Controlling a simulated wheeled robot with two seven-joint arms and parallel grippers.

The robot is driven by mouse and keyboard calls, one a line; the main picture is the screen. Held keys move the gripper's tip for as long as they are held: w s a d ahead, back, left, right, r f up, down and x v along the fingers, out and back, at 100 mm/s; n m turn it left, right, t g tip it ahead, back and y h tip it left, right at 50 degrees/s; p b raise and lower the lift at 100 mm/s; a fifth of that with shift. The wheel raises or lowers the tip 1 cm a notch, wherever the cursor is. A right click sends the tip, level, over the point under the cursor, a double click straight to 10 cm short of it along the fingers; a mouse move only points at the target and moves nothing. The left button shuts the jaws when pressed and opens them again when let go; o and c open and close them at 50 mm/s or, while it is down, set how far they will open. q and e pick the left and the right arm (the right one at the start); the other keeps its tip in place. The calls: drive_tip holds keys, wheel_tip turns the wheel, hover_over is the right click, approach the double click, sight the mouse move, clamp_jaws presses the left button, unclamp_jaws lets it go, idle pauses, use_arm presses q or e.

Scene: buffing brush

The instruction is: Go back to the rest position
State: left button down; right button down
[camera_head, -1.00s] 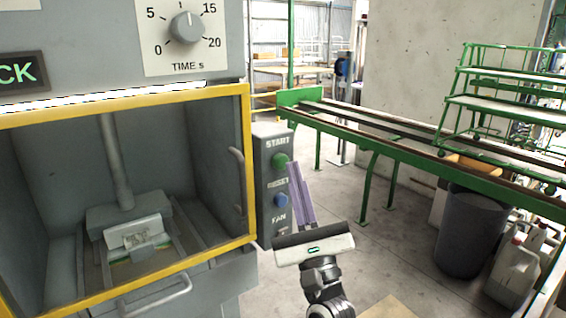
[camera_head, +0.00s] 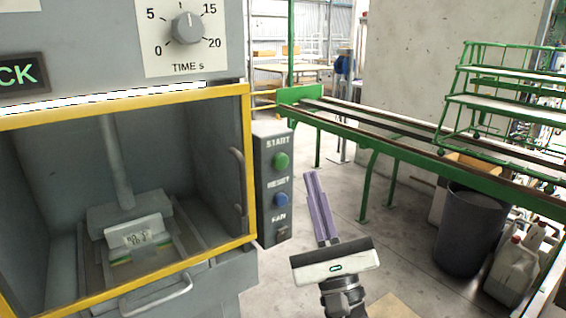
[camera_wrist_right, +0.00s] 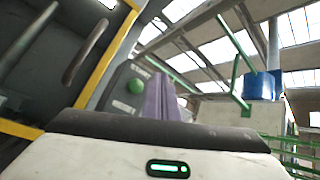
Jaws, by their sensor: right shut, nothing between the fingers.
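My right gripper (camera_head: 311,176) is shut and empty, with its purple fingers together and pointing up. It stands in free air to the right of the control box (camera_head: 270,185), apart from it. Its fingers also show in the right wrist view (camera_wrist_right: 162,98), beside the green START button (camera_wrist_right: 136,86). In the head view the box carries the green START button (camera_head: 281,160), the blue RESET button (camera_head: 281,199) and a FAN switch (camera_head: 283,231). My left gripper is in neither view.
The grey machine with a yellow-framed opening (camera_head: 250,150) fills the left; a labelled block (camera_head: 138,238) sits inside it. A green-framed conveyor (camera_head: 400,145) runs along the right, with a green rack (camera_head: 510,95), a dark bin (camera_head: 470,230) and white canisters (camera_head: 512,265). Open floor lies between.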

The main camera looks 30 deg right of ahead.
idle(0.6)
drive_tip(key=a+f+n+g+y, duration=0.4)
drive_tip(key=f+n, duration=0.6)
drive_tip(key=f, duration=0.2)
drive_tip(key=a+f+n+g+y, duration=0.4)
drive_tip(key=a+f+n, duration=0.1)
drive_tip(key=f+n, duration=0.5)
drive_tip(key=s+a+f+n+g, duration=0.2)
drive_tip(key=s+f+n+g, duration=0.2)
drive_tip(key=s+f+n, duration=0.4)
drive_tip(key=s+a+f+n+g, duration=0.2)
drive_tip(key=s+f+n+g, duration=0.3)
drive_tip(key=f, duration=1.3)
drive_tip(key=s+n, duration=0.3)
drive_tip(key=s, duration=0.2)
drive_tip(key=shift+a+n, duration=0.35)
drive_tip(key=shift+n, duration=0.05)
